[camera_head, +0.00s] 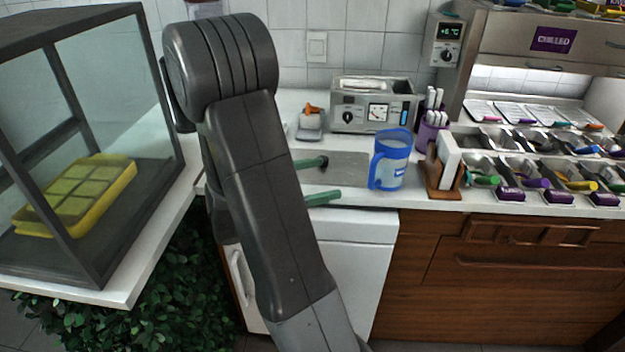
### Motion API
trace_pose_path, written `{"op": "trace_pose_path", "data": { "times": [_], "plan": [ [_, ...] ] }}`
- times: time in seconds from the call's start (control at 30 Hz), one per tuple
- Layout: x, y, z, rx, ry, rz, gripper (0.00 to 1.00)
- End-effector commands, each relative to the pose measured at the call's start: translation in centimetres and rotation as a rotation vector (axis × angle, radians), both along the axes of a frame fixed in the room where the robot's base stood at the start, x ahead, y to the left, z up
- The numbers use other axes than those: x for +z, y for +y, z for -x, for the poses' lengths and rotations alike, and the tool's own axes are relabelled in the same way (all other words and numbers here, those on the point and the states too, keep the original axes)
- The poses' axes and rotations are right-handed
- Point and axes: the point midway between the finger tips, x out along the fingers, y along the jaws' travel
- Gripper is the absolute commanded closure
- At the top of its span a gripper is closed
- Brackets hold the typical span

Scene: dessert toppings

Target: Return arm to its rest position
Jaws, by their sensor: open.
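My arm rises through the middle-left of the head view, bends at the top and folds back down behind its own dark grey link. Two parallel green fingers stick out to the right from behind that link; they appear to be my gripper (332,179). The fingers stand apart, with nothing between them. The gripper's body is hidden behind the arm.
A glass case (170,110) with a yellow tray (122,174) stands at left above green foliage (190,285). A metal appliance (374,105) and a small scale (310,122) are behind the mat. A wooden holder (436,178) and topping bins with spoons stand at right.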

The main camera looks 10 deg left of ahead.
Motion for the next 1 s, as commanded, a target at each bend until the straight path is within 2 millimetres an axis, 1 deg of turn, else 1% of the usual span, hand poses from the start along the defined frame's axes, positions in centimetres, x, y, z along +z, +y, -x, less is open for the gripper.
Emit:
{"op": "trace_pose_path", "data": {
  "times": [0.1,0.2,0.67,0.77,0.87,1.0],
  "plan": [
    [0.0,0.9,0.4,0.002,0.000,-0.001,0.00],
    [0.0,1.3,0.6,0.001,0.000,-0.001,0.00],
    [0.0,1.3,0.6,0.000,0.000,0.000,0.00],
    [0.0,1.1,0.5,-0.001,0.000,0.000,0.00],
    [0.0,0.5,0.3,-0.003,0.000,0.000,0.00],
    [0.0,-1.1,-0.4,-0.005,0.001,-0.001,0.00]
  ]
}}
